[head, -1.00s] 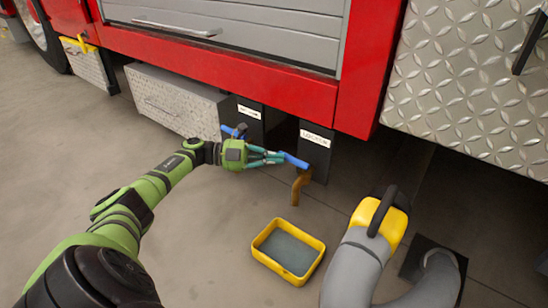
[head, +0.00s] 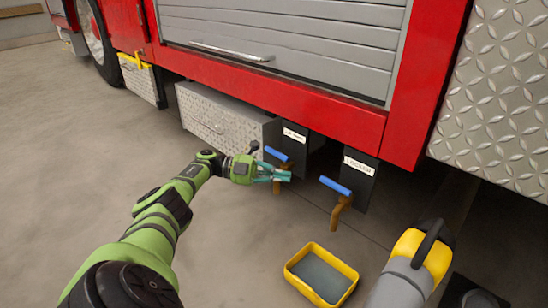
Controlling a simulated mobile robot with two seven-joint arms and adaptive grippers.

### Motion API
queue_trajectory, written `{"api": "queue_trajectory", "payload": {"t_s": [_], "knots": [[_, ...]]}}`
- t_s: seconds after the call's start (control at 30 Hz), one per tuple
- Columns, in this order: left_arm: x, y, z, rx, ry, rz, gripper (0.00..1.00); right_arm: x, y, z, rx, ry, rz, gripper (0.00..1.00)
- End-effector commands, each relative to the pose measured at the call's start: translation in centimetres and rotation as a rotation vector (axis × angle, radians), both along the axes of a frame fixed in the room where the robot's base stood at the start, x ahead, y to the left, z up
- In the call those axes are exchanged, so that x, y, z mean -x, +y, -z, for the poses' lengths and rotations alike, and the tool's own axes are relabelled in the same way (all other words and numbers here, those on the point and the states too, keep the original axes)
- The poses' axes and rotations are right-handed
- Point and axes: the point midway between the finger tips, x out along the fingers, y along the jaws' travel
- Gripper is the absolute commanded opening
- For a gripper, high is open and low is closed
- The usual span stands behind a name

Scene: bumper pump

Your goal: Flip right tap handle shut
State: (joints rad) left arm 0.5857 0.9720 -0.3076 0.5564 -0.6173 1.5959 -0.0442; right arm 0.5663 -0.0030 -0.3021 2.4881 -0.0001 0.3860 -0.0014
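The right tap has a blue handle (head: 336,186) and a brass spout (head: 340,212). It sits below the truck body, beside a dark post with a white label (head: 359,166). Its handle lies sideways, sloping down to the right in the picture. The left tap has a similar blue handle (head: 277,154), and its spout (head: 277,188) is partly hidden behind my gripper. My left gripper (head: 287,175) has its teal fingertips together with nothing seen between them. It is in front of the left tap, to the left of the right tap's handle and apart from it. My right gripper is not in view.
A yellow tray (head: 347,272) with a grey inside lies on the floor below the right tap. A grey treadplate box (head: 225,122) hangs under the truck at left.

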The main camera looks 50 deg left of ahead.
Motion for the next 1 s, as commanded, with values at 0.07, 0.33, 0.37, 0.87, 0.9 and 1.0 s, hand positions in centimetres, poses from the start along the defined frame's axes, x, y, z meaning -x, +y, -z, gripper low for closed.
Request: {"api": "queue_trajectory", "payload": {"t_s": [0.07, 0.33, 0.37, 0.87, 0.9, 1.0], "knots": [[0.1, 0.9, 0.4, -0.002, -0.004, -0.003, 0.00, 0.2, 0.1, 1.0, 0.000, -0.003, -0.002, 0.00], [0.6, 2.0, 0.0, 0.000, -0.001, 0.001, 0.00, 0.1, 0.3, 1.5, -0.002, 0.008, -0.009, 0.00], [0.6, 2.0, -0.1, 0.000, -0.001, 0.001, 0.00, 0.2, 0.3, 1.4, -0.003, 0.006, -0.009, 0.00], [0.6, 2.0, -0.1, -0.001, 0.001, 0.001, 0.00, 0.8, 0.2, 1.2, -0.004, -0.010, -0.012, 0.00], [0.6, 2.0, -0.1, -0.001, 0.001, 0.001, 0.00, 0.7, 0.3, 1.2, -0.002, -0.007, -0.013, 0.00], [0.3, 1.1, -0.1, 0.004, -0.001, 0.016, 0.00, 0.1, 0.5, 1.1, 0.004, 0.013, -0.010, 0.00]]}}
